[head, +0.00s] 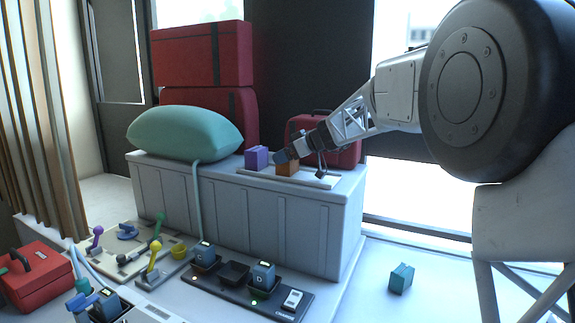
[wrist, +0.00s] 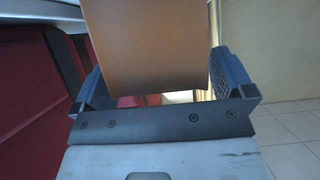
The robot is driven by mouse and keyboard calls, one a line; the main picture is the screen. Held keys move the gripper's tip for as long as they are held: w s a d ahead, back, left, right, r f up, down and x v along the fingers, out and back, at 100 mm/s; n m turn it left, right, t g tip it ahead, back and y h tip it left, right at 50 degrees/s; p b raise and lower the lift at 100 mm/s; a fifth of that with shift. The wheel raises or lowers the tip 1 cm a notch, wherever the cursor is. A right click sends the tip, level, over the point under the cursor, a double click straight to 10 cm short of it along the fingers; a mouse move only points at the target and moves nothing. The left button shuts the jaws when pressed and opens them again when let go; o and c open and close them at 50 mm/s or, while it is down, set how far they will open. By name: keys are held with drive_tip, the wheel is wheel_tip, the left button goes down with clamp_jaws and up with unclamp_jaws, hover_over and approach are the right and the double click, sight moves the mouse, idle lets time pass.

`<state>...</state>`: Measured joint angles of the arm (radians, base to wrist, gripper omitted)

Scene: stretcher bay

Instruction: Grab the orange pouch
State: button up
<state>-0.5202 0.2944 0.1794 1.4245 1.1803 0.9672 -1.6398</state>
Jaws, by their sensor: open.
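The orange pouch (head: 288,168) stands on a pale tray (head: 240,169) on top of the white cabinet, in the head view. My gripper (head: 293,152) is at the pouch, reaching in from the right, and hides part of it. In the wrist view the orange pouch (wrist: 148,45) fills the top middle, between the two blue-grey fingers of my gripper (wrist: 163,82). The fingers are open, one on each side of the pouch. Whether either finger touches it, I cannot tell.
A purple pouch (head: 257,158) stands just left of the orange one. A red case (head: 335,150) is close behind my gripper. A green pillow (head: 185,133) lies at the cabinet's left. A teal pouch (head: 401,278) lies on the floor at the right.

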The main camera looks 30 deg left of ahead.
drive_tip(key=shift+c, duration=0.5)
drive_tip(key=c, duration=0.7)
drive_tip(key=shift+r, duration=0.15)
drive_tip(key=shift+r, duration=1.55)
drive_tip(key=shift+s+d+r, duration=0.15)
drive_tip(key=shift+s+d, duration=0.05)
drive_tip(key=s+d, duration=0.3)
drive_tip(key=s, duration=0.1)
drive_tip(key=s+d+r, duration=0.1)
drive_tip(key=s+d, duration=0.2)
drive_tip(key=s, duration=0.1)
drive_tip(key=s+d, duration=0.3)
drive_tip(key=s, duration=0.1)
drive_tip(key=shift+s+d+r, duration=0.1)
drive_tip(key=shift+s+r, duration=0.1)
